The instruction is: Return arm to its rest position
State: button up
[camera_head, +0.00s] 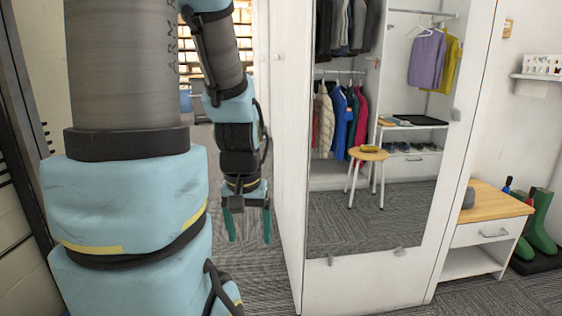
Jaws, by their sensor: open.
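My arm comes down the left side of the head view, with large grey and light blue links close to the camera. My gripper (248,226) hangs at the end of the arm, pointing down. Its two green fingers are apart, and I see nothing between them. It is above the grey carpet, to the left of a white wardrobe panel, and looks clear of it.
The white wardrobe (291,170) has a mirror-like front showing hanging clothes and a small round stool (368,154). A wood-topped cabinet (494,205) and green boots (541,222) stand at the right. Carpet (275,270) shows below my gripper.

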notch_tip(320, 180, up, 16)
jog(key=p, duration=1.3)
jog(key=shift+p, duration=0.3)
jog(key=shift+f, duration=0.1)
